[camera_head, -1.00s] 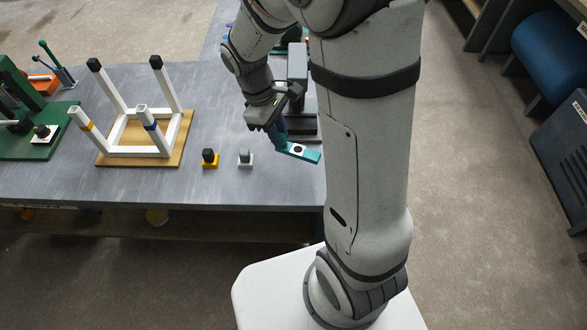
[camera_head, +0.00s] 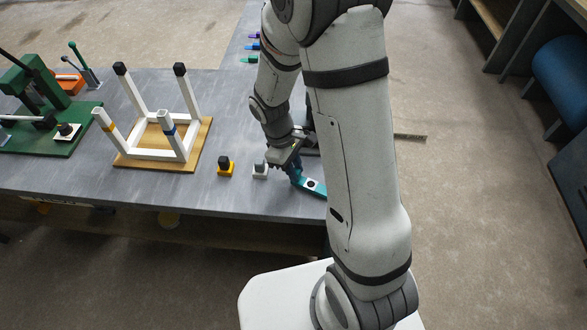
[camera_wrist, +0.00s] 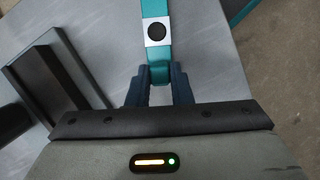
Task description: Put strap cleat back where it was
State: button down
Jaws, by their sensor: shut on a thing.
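The strap cleat appears to be a teal strip with a pale square plate and a black round spot (camera_head: 312,187). My gripper (camera_head: 295,178) is shut on one end of it, with dark blue fingers, near the table's front right. In the wrist view the cleat (camera_wrist: 156,55) runs straight out from between the gripper fingers (camera_wrist: 159,88), its pale plate beyond the fingertips and its far end cut by the frame's top. In the head view my arm hides its right end. I cannot tell whether it touches the table.
On the grey table (camera_head: 80,180) stand a white-capped grey block (camera_head: 260,171), a yellow block with a black top (camera_head: 225,168), an upturned chair frame on a wooden board (camera_head: 195,155) and a green press (camera_head: 35,95). A dark bracket (camera_wrist: 60,75) stands left of my gripper in the wrist view.

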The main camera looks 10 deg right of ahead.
jog(key=shift+f, duration=0.3)
jog(key=shift+f, duration=0.2)
jog(key=c, duration=1.3)
grip_release()
